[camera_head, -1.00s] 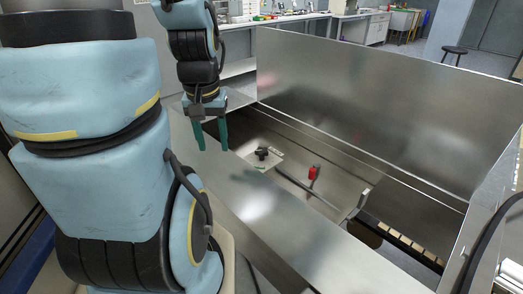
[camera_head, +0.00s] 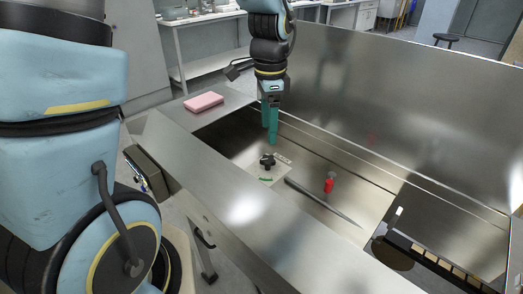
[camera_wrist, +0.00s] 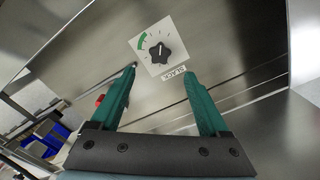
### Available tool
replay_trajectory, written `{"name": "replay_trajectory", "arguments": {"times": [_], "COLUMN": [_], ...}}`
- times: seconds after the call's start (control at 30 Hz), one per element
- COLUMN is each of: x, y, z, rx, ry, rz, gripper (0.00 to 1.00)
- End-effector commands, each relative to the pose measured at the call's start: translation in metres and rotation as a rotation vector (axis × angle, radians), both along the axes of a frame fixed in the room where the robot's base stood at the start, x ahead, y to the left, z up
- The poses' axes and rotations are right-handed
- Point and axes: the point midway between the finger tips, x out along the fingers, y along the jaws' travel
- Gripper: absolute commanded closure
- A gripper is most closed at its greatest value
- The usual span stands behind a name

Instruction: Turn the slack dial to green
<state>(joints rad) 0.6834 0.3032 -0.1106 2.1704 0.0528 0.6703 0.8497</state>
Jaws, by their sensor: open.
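The slack dial is a black star-shaped knob (camera_head: 267,161) on a pale square plate on the floor of the metal tray. In the wrist view the knob (camera_wrist: 159,53) sits on its white plate (camera_wrist: 143,62), which has tick marks and a green arc (camera_wrist: 142,41) at the upper left. A SLACK label (camera_wrist: 174,74) lies beside the plate. The knob's white pointer line looks roughly upright in the wrist view, apart from the green arc. My gripper (camera_head: 269,141) has green fingers, points down above the dial and is open and empty. The fingertips (camera_wrist: 160,70) do not touch the knob.
A red upright part (camera_head: 329,183) stands right of the dial, near a long grey bar (camera_head: 322,202). A tall metal panel (camera_head: 400,100) rises behind the tray. A pink block (camera_head: 204,102) lies on the left ledge. The front metal ledge (camera_head: 240,208) borders the tray.

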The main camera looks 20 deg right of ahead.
Motion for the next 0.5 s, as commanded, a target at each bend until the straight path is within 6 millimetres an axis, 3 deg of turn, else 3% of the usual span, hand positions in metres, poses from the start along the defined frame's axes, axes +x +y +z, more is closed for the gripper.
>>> {"name": "replay_trajectory", "arguments": {"times": [0.3,0.5], "x": [-0.001,-0.001], "y": [0.001,0.001], "z": [-0.059,-0.082], "rx": [0.004,0.001], "ry": [0.005,0.002], "rz": [0.004,0.004], "gripper": [0.21,0.21]}}
